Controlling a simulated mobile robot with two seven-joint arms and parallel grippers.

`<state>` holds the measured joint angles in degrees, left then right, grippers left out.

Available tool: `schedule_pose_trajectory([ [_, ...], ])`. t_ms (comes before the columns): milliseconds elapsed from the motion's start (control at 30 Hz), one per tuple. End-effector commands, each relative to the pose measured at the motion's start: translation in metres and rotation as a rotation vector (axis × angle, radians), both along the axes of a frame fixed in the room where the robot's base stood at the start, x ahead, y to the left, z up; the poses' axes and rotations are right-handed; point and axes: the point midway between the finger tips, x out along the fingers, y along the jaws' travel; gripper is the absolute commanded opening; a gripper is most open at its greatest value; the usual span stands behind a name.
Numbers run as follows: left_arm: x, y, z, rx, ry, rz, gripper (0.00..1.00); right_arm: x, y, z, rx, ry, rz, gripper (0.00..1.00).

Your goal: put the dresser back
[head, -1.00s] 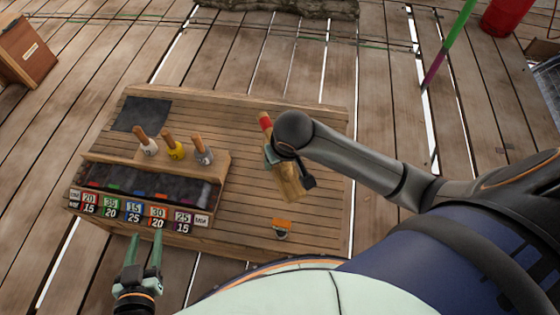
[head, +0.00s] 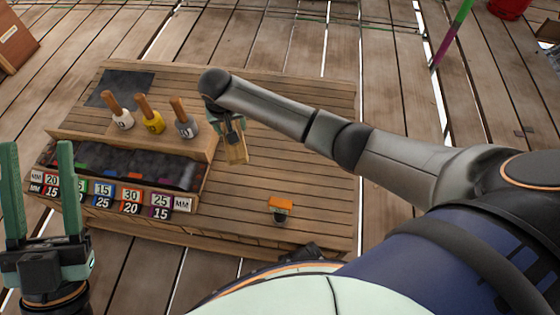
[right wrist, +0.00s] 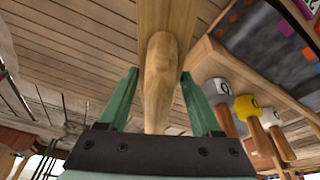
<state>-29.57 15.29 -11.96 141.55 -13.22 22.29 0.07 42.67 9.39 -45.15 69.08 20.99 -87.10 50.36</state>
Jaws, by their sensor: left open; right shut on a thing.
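The dresser (head: 236,152), a pale wooden tool, is held by my right gripper (head: 224,122) over the workbench, just right of the upright mallets. The arm hides part of it in the head view. In the right wrist view its rounded wooden handle (right wrist: 160,75) runs between the green fingers of the right gripper (right wrist: 158,82), with a flatter wooden part beyond. My left gripper (head: 38,145) is open and empty, at the left beside the labelled bin front. The workbench (head: 310,140) has a slatted wooden top.
Mallets with white (head: 123,121), yellow (head: 153,122) and grey (head: 187,128) heads stand handle-up on a raised wooden ledge. A dark trough (head: 130,165) with numbered labels lies in front. An orange-topped item (head: 280,204) sits near the front edge. The bench's right side is clear.

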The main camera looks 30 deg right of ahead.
Motion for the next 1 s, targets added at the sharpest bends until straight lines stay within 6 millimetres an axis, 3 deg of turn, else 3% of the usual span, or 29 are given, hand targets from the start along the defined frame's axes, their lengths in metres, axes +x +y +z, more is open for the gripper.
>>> schedule_pose_trajectory([
  [33, -0.006, -0.001, -0.002, 0.001, -0.034, -0.008, 0.5, 0.005, 0.001, -0.008, 0.0, -0.002, -0.005, 0.0],
  [267, -0.018, -0.003, 0.007, 0.001, -0.105, -0.024, 0.5, 0.01, 0.0, -0.014, -0.001, 0.0, -0.016, 0.0],
  [467, -0.018, -0.003, 0.003, -0.003, -0.102, -0.029, 0.5, -0.014, -0.025, -0.031, -0.004, 0.001, -0.016, 0.0],
  [700, -0.018, -0.004, -0.011, -0.014, -0.091, -0.04, 0.5, -0.056, -0.065, -0.057, -0.005, 0.003, -0.014, 0.0],
  [833, -0.017, -0.005, -0.023, -0.022, -0.083, -0.051, 0.5, -0.069, -0.078, -0.084, -0.003, 0.002, -0.016, 0.0],
  [1000, -0.017, -0.005, -0.029, -0.033, -0.075, -0.062, 0.5, -0.08, -0.088, -0.1, -0.001, 0.001, -0.015, 0.0],
])
